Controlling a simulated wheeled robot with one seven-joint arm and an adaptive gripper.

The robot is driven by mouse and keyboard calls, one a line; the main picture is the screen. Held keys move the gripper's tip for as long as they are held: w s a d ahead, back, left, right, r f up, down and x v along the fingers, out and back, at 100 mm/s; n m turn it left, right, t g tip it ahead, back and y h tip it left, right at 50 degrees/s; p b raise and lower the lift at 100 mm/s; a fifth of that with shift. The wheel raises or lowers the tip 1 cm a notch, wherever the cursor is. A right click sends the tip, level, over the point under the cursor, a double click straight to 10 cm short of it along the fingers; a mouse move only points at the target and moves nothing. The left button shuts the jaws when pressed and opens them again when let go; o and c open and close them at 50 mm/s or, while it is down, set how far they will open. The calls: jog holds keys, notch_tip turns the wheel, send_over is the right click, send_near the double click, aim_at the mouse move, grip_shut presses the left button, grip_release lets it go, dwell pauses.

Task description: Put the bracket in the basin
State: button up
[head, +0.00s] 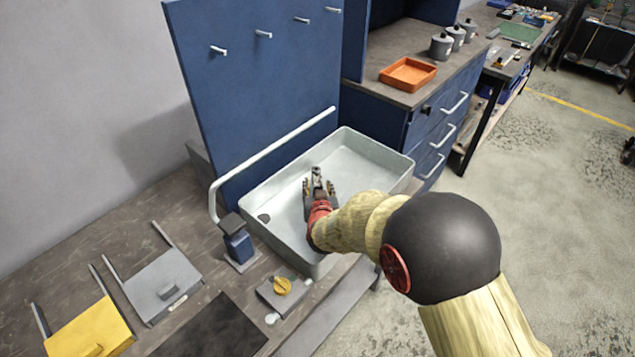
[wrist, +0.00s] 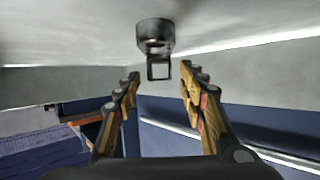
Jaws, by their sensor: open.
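The basin (head: 372,150) is a pale grey rectangular tub, seen in the head view beside the blue back panel. My gripper (head: 318,184) reaches over and into it, with its two fingers apart. A small dark metal piece with a square open end, which looks like the bracket (head: 317,170), shows at the fingertips. In the wrist view the bracket (wrist: 155,38) is beyond the open gripper (wrist: 161,78), against the pale basin interior (wrist: 70,45). The fingers do not close on it. I cannot tell whether it touches the basin floor.
A white rail (head: 275,150) runs behind the basin. An orange tray (head: 408,74) and grey canisters (head: 441,46) stand on the cabinet at right.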

aim_at(318, 185)
jog(key=shift+p+v, duration=0.5)
jog(key=shift+v, duration=1.8)
